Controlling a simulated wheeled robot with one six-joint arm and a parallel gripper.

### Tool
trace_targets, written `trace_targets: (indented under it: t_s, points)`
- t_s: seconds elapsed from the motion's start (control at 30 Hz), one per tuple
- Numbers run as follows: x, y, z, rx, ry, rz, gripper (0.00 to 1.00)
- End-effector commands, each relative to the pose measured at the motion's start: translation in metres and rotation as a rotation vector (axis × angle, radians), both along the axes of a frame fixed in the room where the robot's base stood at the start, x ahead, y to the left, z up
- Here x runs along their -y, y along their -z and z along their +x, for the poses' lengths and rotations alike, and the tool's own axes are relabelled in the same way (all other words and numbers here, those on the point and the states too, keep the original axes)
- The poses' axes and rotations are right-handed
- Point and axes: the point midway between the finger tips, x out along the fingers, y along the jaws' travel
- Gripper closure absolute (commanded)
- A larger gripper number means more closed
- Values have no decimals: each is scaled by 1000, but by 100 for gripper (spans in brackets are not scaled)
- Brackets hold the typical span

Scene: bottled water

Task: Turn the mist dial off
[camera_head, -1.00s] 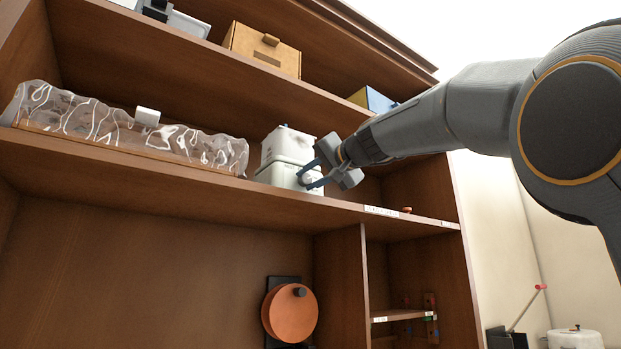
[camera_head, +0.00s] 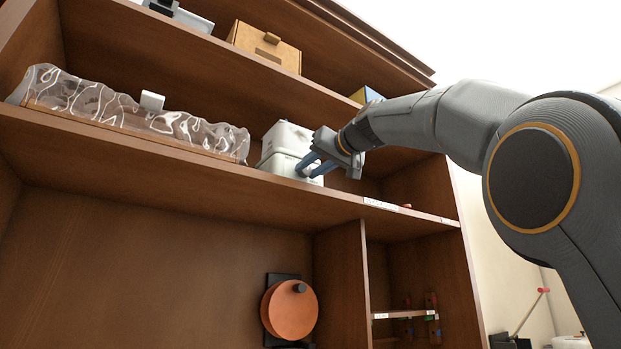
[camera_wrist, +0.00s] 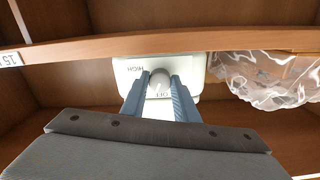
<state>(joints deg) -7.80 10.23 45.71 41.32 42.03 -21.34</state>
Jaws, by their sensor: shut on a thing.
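The white mist device (camera_head: 287,138) stands on the middle shelf and shows two stacked parts. In the wrist view its white front (camera_wrist: 126,64) carries the words HIGH and OFF, seen upside down. The round grey dial (camera_wrist: 160,77) sits on that front between my two blue fingers. My gripper (camera_head: 304,168) is at the device's front, shut on the dial. The wrist view shows the fingers (camera_wrist: 160,86) on both sides of it. The word OFF lies just below the dial in that view. The dial's pointer cannot be made out clearly.
Crinkled clear plastic wrap (camera_head: 130,115) lies on the same shelf to the left. A cardboard box (camera_head: 263,45) is on the shelf above. The shelf edge (camera_head: 380,204) runs just below my gripper. An orange round object (camera_head: 289,310) is mounted in the bay below.

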Motion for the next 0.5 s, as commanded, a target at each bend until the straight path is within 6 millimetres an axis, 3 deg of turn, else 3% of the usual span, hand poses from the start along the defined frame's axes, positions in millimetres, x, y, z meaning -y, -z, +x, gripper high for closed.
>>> trace_targets:
  t_s: [0.5]
  points:
    - [0,0,0,205,0,-301,95]
